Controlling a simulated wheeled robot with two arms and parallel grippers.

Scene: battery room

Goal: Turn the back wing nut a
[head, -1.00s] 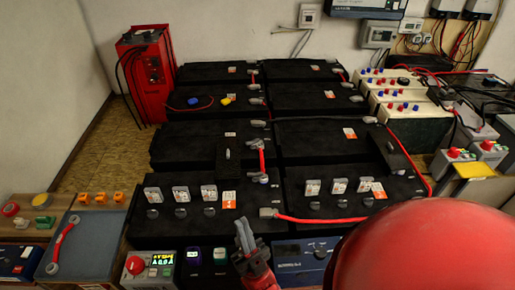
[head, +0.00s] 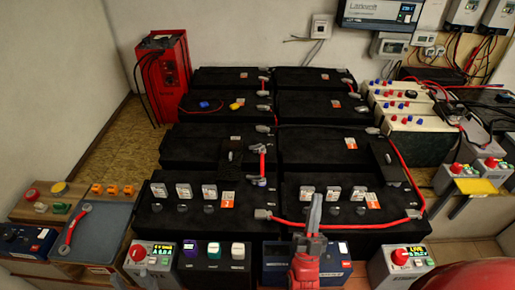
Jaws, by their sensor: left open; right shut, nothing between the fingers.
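A small pale fitting that looks like a wing nut (head: 231,156) stands on a dark upright bar (head: 232,146) at the left middle battery block. A similar small fitting (head: 388,158) shows on a dark bar at the right block. Which one is nut a, I cannot tell. My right gripper (head: 316,207) points up with its grey fingers together and nothing between them. It is in front of the right front battery (head: 290,205), well nearer to me than both fittings and touching neither.
A red cable (head: 340,223) runs along the right front battery and up its right side. Control boxes, one with a red knob (head: 137,252), line the front. A red charger (head: 163,80) stands at back left. A red cable also joins terminals near the left bar (head: 262,163).

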